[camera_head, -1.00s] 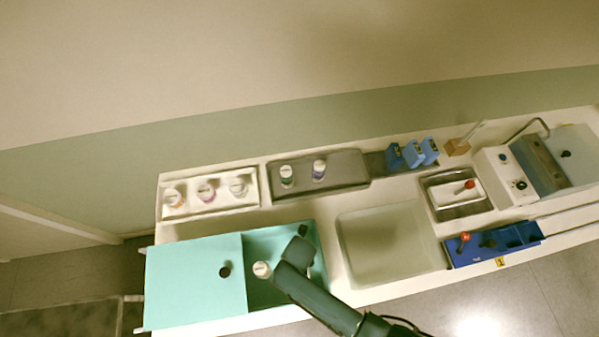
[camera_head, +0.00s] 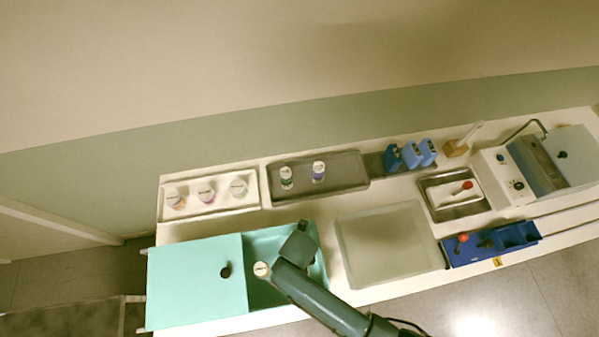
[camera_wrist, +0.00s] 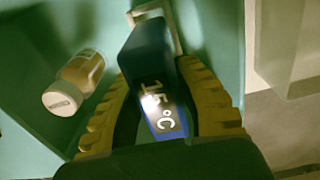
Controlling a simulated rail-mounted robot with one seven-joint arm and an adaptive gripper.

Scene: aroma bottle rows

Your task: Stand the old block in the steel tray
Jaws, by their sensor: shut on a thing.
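My gripper (camera_wrist: 155,72) is shut on a dark blue block (camera_wrist: 148,48) with a white "15 °C" marking, one yellow ridged finger on each side. The block is over or inside the open part of the teal box (camera_wrist: 215,25); whether it touches the floor cannot be told. In the head view my gripper (camera_head: 298,242) is over that box (camera_head: 322,280), and my arm hides the block. A small metal tray (camera_head: 437,211) at the right holds a white piece with a red knob. A longer grey metal tray (camera_head: 338,184) at the back holds two bottles.
A capped bottle (camera_wrist: 80,80) is left of the block in the box; it shows in the head view too (camera_head: 262,270). Several blue blocks (camera_head: 411,156) stand at the back right. A clear-looking bin (camera_head: 390,245) lies between the box and a blue rack (camera_head: 490,245).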

